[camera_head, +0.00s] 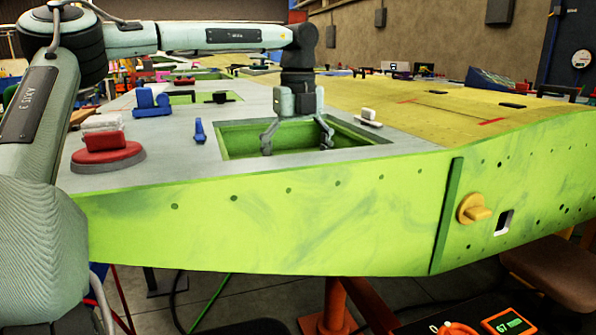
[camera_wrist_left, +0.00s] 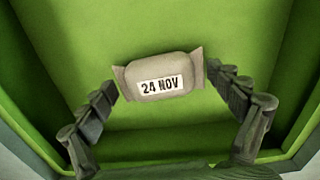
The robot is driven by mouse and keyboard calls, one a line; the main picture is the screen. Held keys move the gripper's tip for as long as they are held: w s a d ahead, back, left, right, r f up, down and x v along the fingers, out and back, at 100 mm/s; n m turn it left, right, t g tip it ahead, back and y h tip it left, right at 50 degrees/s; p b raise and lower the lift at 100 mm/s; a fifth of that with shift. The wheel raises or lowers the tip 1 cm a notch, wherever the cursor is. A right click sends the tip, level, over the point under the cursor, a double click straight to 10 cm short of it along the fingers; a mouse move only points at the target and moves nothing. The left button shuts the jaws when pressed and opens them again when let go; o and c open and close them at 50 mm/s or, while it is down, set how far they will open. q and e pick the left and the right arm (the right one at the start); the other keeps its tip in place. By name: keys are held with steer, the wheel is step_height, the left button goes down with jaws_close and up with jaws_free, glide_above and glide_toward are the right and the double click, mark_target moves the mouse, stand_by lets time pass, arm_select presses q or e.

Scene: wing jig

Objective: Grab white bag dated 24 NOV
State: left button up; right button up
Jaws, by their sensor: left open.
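The bag (camera_wrist_left: 160,68) labelled 24 NOV shows in the left wrist view, on the green floor of a recessed opening. It looks whitish-grey with pinched ends, and its label faces the camera. My left gripper (camera_head: 297,140) points down into the green-walled opening (camera_head: 230,139) in the wing's top. The bag is hidden in the head view. My right gripper is not in view.
A red round-based object (camera_head: 107,150) sits left of the opening on the wing top. A small blue tool (camera_head: 200,131) and a blue block (camera_head: 150,101) lie behind it. A white-topped piece (camera_head: 368,117) stands right of the opening.

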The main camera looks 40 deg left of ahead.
arm_select(q)
steer(key=shift+c, duration=0.6)
steer(key=c, duration=1.1)
